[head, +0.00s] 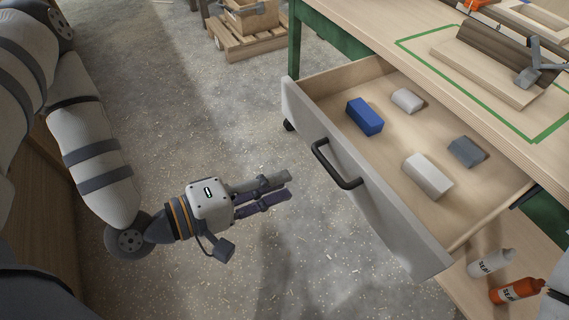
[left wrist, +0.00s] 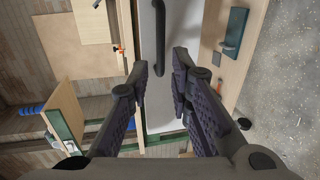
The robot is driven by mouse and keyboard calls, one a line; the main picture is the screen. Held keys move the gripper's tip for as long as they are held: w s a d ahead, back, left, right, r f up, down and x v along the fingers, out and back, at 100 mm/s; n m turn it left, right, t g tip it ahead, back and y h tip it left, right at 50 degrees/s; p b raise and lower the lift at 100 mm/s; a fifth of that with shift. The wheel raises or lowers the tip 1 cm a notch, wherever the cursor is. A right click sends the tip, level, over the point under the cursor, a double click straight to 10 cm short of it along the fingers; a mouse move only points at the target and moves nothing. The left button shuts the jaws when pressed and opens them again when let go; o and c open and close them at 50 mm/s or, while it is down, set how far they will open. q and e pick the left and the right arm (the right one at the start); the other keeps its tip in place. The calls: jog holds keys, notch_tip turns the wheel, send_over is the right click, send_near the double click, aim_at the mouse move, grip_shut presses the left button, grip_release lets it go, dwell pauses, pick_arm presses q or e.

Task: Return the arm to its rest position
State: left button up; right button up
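My left arm (head: 95,160) comes in from the left in the head view, bent at a grey joint, with its forearm reaching right. My left gripper (head: 291,184) is over the floor, left of the open drawer and apart from its black handle (head: 337,165). Its two fingers are apart with nothing between them; the left wrist view shows the same gap between the fingertips (left wrist: 161,62). The open drawer (head: 365,195) holds a blue block (head: 365,117), two pale blocks and a grey block (head: 467,152). My right gripper is not in view.
The workbench (head: 395,25) stands above the drawer, with a green-taped area and a clamped dark piece (head: 492,50) on it. Two bottles, one white (head: 490,263) and one orange (head: 516,291), are at lower right. A wooden pallet (head: 247,40) lies far back. The floor around my gripper is clear.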

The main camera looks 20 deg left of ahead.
pick_arm(q)
jog(key=s+f+m+g+y+p, duration=0.2)
jog(key=s+f+m+g+y, duration=0.2)
jog(key=s+f+m+g, duration=0.55)
jog(key=s+a+f+g+y, duration=0.2)
jog(key=s+a, duration=0.2)
jog(key=s, duration=0.4)
jog(key=s+a+f+g+y, duration=0.3)
jog(key=s, duration=0.5)
jog(key=shift+s+a+m+p, duration=0.2)
jog(key=shift+a+m+p, duration=0.15)
jog(key=shift+m+p, duration=0.1)
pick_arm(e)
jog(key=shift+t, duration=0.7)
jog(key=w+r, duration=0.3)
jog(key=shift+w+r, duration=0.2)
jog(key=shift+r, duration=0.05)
